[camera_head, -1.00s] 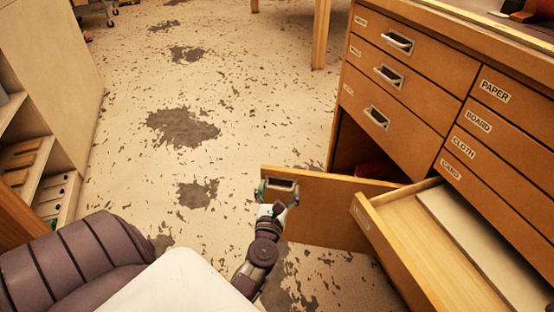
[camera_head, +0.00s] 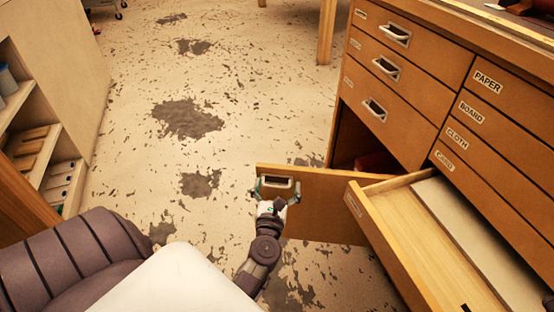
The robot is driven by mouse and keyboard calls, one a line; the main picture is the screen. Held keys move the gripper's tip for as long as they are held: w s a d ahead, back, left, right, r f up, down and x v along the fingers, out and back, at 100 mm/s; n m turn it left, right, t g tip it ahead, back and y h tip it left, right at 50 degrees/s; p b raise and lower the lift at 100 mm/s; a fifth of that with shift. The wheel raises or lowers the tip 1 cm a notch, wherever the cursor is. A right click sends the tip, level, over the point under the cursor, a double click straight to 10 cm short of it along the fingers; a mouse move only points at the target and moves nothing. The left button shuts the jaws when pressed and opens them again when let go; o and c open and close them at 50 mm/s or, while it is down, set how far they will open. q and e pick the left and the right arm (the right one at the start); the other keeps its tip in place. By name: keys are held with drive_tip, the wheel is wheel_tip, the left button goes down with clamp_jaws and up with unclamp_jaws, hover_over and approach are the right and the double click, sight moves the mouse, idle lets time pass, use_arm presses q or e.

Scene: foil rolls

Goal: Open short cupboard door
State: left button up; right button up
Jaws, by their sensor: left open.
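The short cupboard door (camera_head: 325,208) is a wooden panel swung out from the lower part of the wooden cabinet. The dark cupboard opening (camera_head: 350,140) shows behind it, with a red thing (camera_head: 376,161) inside. A metal handle (camera_head: 278,182) sits near the door's free left end. My left gripper (camera_head: 276,187) is at this handle, its open fingers on either side of it. I cannot tell whether they touch it. My right gripper is not in view.
An open drawer (camera_head: 385,215) with a pale board in it juts out right of the door. Closed drawers (camera_head: 395,85) are above. Shelves (camera_head: 40,150) stand at the left. The worn floor between is clear.

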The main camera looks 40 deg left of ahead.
use_arm(q)
drive_tip(key=v, duration=1.2)
drive_tip(key=shift+c, duration=0.2)
